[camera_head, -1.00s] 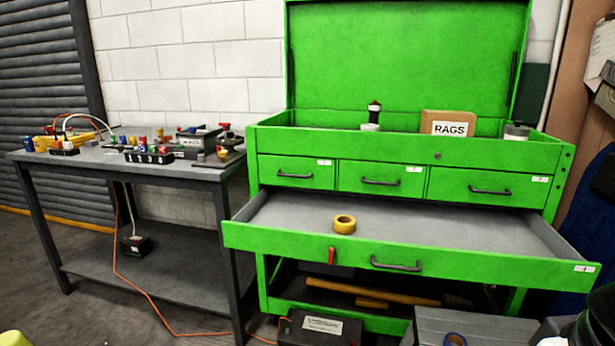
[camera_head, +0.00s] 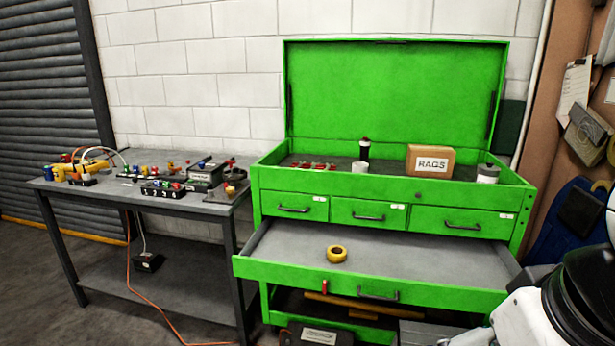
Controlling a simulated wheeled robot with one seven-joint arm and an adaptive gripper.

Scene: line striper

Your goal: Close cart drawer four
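The green tool cart (camera_head: 396,188) stands against the wall with its lid up. Its wide lower drawer (camera_head: 428,295) is pulled well out; a label numbered 4 shows on its front in the earlier picture. The drawer has a dark bar handle (camera_head: 378,293) and a red latch or tag (camera_head: 328,288) on its front. A yellow tape roll (camera_head: 337,254) lies inside on the grey liner. The three small drawers above are shut. Part of my white and black arm shows at the lower right, in front of the cart's right side. My gripper is not in view.
A grey workbench (camera_head: 150,199) with connectors and small devices stands left of the cart. The cart's top tray holds a RAGS box (camera_head: 430,160), a cup and a dark bottle. An orange cable (camera_head: 140,293) runs along the floor. A toolbox and a grey box sit low beneath the drawer.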

